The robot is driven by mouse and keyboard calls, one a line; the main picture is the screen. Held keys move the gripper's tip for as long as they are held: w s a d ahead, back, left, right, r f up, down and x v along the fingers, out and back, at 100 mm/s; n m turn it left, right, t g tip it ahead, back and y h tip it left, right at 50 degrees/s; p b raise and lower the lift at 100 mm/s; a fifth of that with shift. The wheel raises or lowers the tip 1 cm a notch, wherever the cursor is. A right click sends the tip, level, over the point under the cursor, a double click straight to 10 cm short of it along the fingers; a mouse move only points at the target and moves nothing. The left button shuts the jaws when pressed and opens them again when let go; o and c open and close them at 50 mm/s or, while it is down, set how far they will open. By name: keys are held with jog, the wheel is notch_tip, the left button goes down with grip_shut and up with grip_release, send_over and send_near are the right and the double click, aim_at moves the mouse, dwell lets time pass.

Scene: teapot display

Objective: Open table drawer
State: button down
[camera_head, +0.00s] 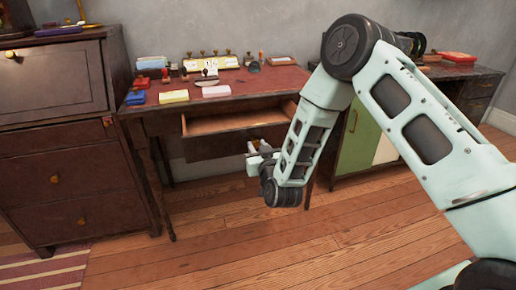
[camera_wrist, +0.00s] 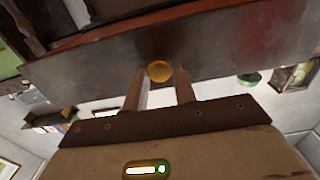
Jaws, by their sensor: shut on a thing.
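The wooden table (camera_head: 245,84) has a reddish top and stands against the wall. Its drawer (camera_head: 215,146) is partly pulled out, and its empty-looking inside shows in the head view. In the wrist view the dark drawer front (camera_wrist: 95,75) spans the picture, with a round yellow knob (camera_wrist: 159,71) on it. My gripper (camera_head: 252,152) is in front of the drawer front. In the wrist view its two fingers (camera_wrist: 159,85) stand on either side of the knob, shut on it. In the head view the knob is hidden by my gripper.
A dark cabinet (camera_head: 60,150) with drawers stands at the left. A cabinet with a green door (camera_head: 357,140) stands at the right. Stamps and boxes (camera_head: 205,65) sit on the tabletop. The wooden floor (camera_head: 230,240) in front is clear.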

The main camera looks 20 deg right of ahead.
jog(key=c, duration=1.2)
grip_release()
jog(key=shift+o, duration=0.2)
jog(key=shift+s, duration=0.1)
jog(key=s, duration=1.7)
jog(key=shift+b, duration=0.45)
